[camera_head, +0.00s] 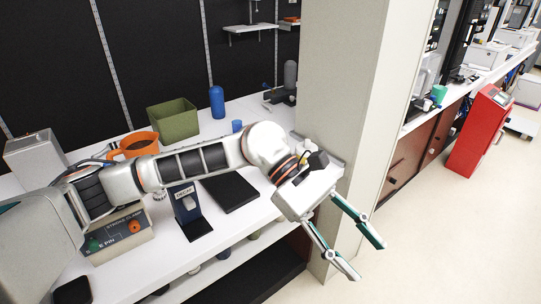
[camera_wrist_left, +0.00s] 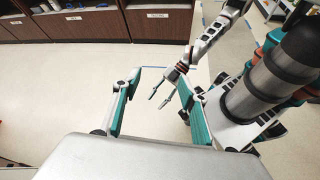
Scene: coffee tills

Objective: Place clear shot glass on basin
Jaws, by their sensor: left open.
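My left gripper (camera_head: 368,260) is open and empty, held out over the floor beyond the counter's right end, in front of the pillar. I cannot pick out the clear shot glass for certain; a small clear item (camera_head: 159,194) sits below my left arm. No basin is clearly recognisable.
The white counter (camera_head: 237,229) holds an olive-green bin (camera_head: 172,120), an orange vessel (camera_head: 134,146), a blue bottle (camera_head: 217,102), a blue cup (camera_head: 237,126) and a dark flat pad (camera_head: 231,191). A pale pillar (camera_head: 345,90) stands at its right end.

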